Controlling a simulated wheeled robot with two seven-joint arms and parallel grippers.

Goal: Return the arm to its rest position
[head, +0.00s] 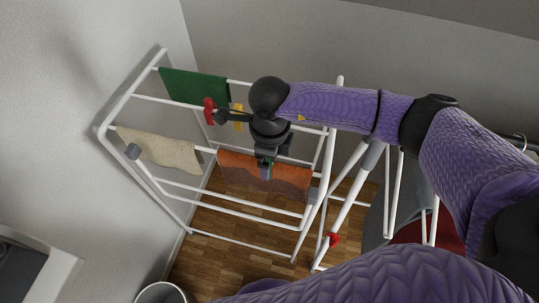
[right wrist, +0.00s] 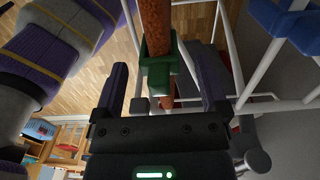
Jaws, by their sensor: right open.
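My right arm comes in from the right in the head view. Its gripper (head: 265,165) hangs over the front of a white drying rack (head: 250,212). In the right wrist view the gripper (right wrist: 164,78) is open, with its two fingers wide apart. A green clip (right wrist: 158,75) sits between and beyond the fingers, on a rust-orange cloth (right wrist: 155,20). Neither finger visibly touches the clip. In the head view the orange cloth (head: 290,176) hangs on a rack bar, partly hidden by the gripper. My left gripper is not in view.
A green cloth (head: 195,86) and a beige cloth (head: 150,149) hang on the rack. A red clip (head: 209,109) and a yellow clip (head: 238,113) are near my wrist. Another red clip (head: 334,240) is on a lower bar. A wall (head: 75,70) stands close at left.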

